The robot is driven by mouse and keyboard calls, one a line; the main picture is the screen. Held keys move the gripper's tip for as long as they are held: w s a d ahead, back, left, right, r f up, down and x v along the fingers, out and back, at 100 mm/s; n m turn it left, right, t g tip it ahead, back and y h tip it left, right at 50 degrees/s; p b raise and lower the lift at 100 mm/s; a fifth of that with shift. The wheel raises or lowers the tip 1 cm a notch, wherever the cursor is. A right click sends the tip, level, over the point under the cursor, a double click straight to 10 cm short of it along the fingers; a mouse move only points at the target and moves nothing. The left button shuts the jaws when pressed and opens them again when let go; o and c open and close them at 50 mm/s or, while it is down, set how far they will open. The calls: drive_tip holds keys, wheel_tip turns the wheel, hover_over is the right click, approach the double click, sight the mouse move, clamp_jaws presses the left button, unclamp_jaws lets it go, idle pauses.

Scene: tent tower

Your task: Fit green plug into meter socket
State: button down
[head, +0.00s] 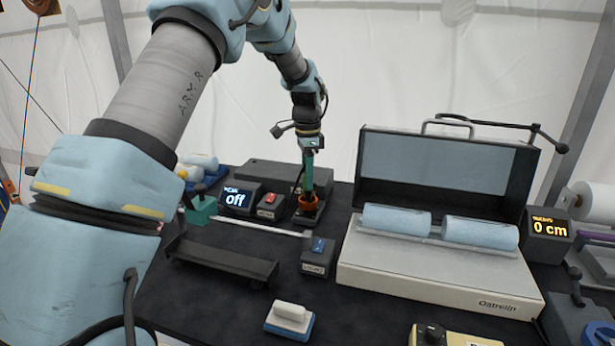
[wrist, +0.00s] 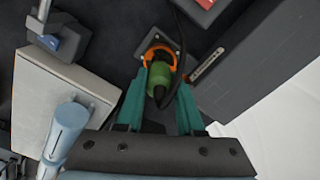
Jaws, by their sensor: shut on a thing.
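My gripper (head: 308,182) points down in the head view, its teal fingers just above an orange ring (head: 308,203) on a dark stand. In the wrist view the gripper (wrist: 162,72) is shut on the green plug (wrist: 161,76), held between the two fingers. A black cable runs beside the plug. The orange ring (wrist: 157,54) shows just beyond the plug, on a dark plate; I cannot tell whether the plug touches or enters it. A display reading "off" (head: 237,199) stands left of the stand. Which part is the meter socket is unclear.
A small box with a red switch (head: 269,206) is close left of the stand. A box with a blue switch (head: 318,250) stands in front. A large open case with blue rolls (head: 437,270) is at the right, beside a "0 cm" display (head: 549,227).

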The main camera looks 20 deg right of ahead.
drive_tip(key=shift+f+b, duration=0.75)
drive_tip(key=shift+f, duration=0.7)
drive_tip(key=shift+c, duration=2.3)
unclamp_jaws()
drive_tip(key=shift+r, duration=0.1)
wheel_tip(320, 180, up, 11)
drive_tip(key=b, duration=0.2)
drive_tip(key=shift+b, duration=0.4)
drive_tip(key=s+a+f+n, duration=0.2)
drive_tip(key=s+a+n, duration=0.15)
drive_tip(key=a, duration=0.65)
drive_tip(key=s+a+f+n+t, duration=0.1)
drive_tip(key=s+a+f+n, duration=0.1)
drive_tip(key=a+n, duration=0.5)
drive_tip(key=s+a+f+n, duration=0.2)
drive_tip(key=a+n, duration=0.1)
drive_tip(key=a, duration=0.9)
drive_tip(key=s+a+f+n, duration=0.3)
drive_tip(key=s+a+n, duration=0.2)
drive_tip(key=s+a, duration=0.2)
drive_tip(key=shift+s+a+t, duration=0.2)
drive_tip(key=shift+s+t, duration=0.1)
drive_tip(key=shift+s, duration=0.85)
